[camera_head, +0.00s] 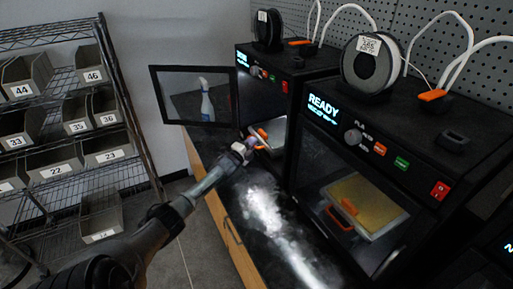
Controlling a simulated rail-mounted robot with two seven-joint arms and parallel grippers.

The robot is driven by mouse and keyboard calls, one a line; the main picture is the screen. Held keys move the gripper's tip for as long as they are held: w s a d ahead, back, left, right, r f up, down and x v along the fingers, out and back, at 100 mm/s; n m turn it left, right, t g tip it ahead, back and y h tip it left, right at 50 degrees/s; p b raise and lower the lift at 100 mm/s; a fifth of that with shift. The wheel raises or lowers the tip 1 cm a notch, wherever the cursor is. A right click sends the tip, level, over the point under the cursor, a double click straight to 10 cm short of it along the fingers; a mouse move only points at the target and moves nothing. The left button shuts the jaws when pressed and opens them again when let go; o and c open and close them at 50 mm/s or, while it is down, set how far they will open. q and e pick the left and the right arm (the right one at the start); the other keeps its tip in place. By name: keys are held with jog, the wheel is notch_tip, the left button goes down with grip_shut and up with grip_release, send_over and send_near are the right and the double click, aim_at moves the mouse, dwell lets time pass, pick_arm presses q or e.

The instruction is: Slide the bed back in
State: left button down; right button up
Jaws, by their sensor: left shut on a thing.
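The far printer (298,105) has its framed glass door (193,96) swung open to the left. Its pale print bed (274,134) shows in the opening, with an orange handle (262,133) at its front. How far the bed sticks out is hard to tell. My left gripper (249,144) is at the front of this bed and is shut on its handle; the fingers hide part of the grip. My right gripper is not in view.
A nearer printer (365,132) reads READY and has a yellow-topped bed (366,203) inside. Filament spools (371,62) stand on the printers. The dark bench top (285,235) in front is clear. A rack of numbered bins (75,120) stands at left.

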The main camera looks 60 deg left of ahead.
pick_arm(q)
jog(key=shift+w, duration=0.15)
jog(key=c, duration=1.2)
grip_release()
jog(key=shift+s+d+p, duration=0.25)
jog(key=shift+s+p, duration=0.1)
jog(key=shift+s, duration=0.15)
jog(key=p+v, duration=0.3)
jog(key=v, duration=0.8)
jog(key=shift+s+d, duration=0.1)
jog(key=shift+s, duration=0.05)
jog(key=shift+s+d+f, duration=0.15)
jog(key=shift+s+d, duration=0.15)
jog(key=shift+s, duration=0.35)
jog(key=shift+c, duration=0.2)
